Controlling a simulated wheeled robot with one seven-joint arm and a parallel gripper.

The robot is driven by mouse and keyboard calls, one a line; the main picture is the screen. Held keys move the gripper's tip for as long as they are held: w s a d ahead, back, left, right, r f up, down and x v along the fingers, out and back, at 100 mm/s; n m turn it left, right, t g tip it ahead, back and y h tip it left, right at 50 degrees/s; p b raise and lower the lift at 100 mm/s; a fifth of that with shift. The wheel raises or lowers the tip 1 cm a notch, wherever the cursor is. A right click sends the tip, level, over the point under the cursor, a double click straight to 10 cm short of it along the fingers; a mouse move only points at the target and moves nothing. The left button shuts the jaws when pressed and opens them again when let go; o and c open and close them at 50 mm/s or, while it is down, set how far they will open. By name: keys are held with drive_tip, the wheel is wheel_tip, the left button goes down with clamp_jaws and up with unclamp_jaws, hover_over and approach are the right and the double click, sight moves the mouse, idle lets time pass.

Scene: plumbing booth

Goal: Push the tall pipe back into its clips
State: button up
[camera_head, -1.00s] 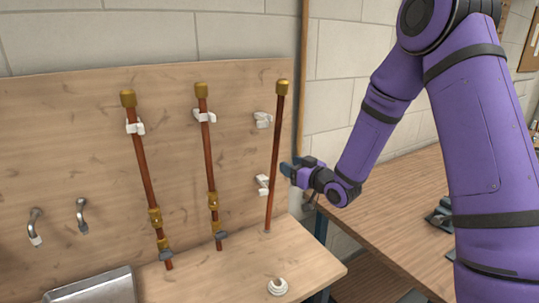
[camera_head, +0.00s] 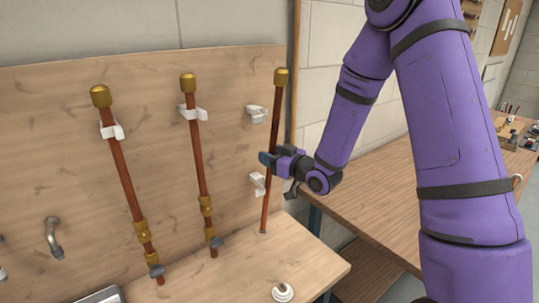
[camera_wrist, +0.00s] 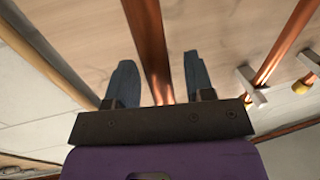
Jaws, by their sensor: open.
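The tall pipe (camera_head: 275,120) is the rightmost copper pipe, with a brass cap. It stands on the bench, leaning slightly, to the right of and apart from its two white clips, the upper clip (camera_head: 257,114) and the lower clip (camera_head: 258,183). My gripper (camera_head: 267,159) is at the pipe's middle height, between the two clip heights, and covers part of it. In the wrist view, the open fingers (camera_wrist: 158,78) have the pipe (camera_wrist: 147,35) running between them, with gaps visible on both sides. Contact deeper between the fingers cannot be seen.
Two other copper pipes, the left pipe (camera_head: 124,175) and the middle pipe (camera_head: 198,150), sit in clips on the wooden backboard (camera_head: 160,120). A white ring fitting (camera_head: 283,292) lies on the bench front. A wooden table (camera_head: 400,185) stands at the right.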

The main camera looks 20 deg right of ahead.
sight(249, 144)
clamp_jaws()
drive_tip(key=shift+g+h, duration=0.5)
drive_tip(key=shift+g, duration=0.4)
drive_tip(key=shift+w+a+r, duration=0.1)
drive_tip(key=shift+w+a, duration=0.2)
drive_tip(key=shift+w, duration=0.6)
drive_tip(key=shift+w+a+r, duration=0.1)
drive_tip(key=shift+w+a, duration=0.2)
drive_tip(key=shift+w, duration=0.6)
drive_tip(key=shift+w+a+r, duration=0.1)
drive_tip(key=shift+w+a, duration=0.2)
drive_tip(key=shift+w, duration=0.6)
unclamp_jaws()
drive_tip(key=shift+w+f, duration=0.1)
drive_tip(key=shift+w, duration=0.1)
drive_tip(key=v, duration=1.1)
